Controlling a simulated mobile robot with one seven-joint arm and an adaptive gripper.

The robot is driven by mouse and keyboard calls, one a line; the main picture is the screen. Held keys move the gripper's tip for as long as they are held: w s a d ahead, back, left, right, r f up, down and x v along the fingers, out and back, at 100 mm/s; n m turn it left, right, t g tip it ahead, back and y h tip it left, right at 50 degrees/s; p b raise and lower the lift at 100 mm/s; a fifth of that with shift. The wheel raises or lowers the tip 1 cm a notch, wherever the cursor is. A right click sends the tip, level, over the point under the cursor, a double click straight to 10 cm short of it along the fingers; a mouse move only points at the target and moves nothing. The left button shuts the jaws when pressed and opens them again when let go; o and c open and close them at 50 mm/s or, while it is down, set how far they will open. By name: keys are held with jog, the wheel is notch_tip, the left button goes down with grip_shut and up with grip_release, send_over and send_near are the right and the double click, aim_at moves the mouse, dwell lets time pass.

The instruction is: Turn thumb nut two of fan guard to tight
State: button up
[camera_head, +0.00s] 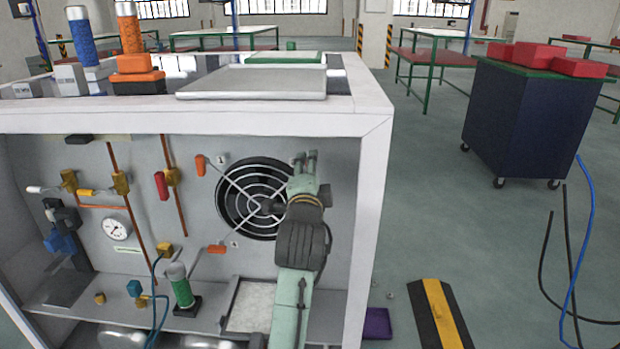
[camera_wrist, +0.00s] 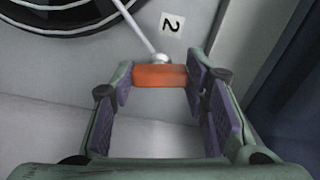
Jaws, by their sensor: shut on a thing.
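The fan guard (camera_head: 232,200) is a round wire grille over a dark fan on the upright panel. It also shows in the wrist view (camera_wrist: 62,24) at top left. Thumb nut two is an orange bar (camera_wrist: 160,76) at the end of a guard rod, beside the label "2" (camera_wrist: 171,24). It lies roughly level across the wrist picture. My gripper (camera_wrist: 161,82) is shut on it, with one purple pad at each end. In the head view my gripper (camera_head: 305,158) is at the guard's upper right and hides thumb nut two.
Orange thumb nuts by labels "1" (camera_head: 200,164) and "4" (camera_head: 216,249) sit left of the fan. A red handle (camera_head: 161,186), gauge (camera_head: 117,229) and pipes are further left. The white frame's post (camera_head: 369,230) stands close right of my gripper.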

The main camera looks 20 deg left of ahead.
jog(key=shift+m+b, duration=0.5)
jog(key=shift+m, duration=0.6)
jog(key=o, duration=1.1)
jog(key=shift+o, duration=0.2)
jog(key=v, duration=0.7)
jog(key=shift+s, duration=0.25)
jog(key=shift+d, duration=0.15)
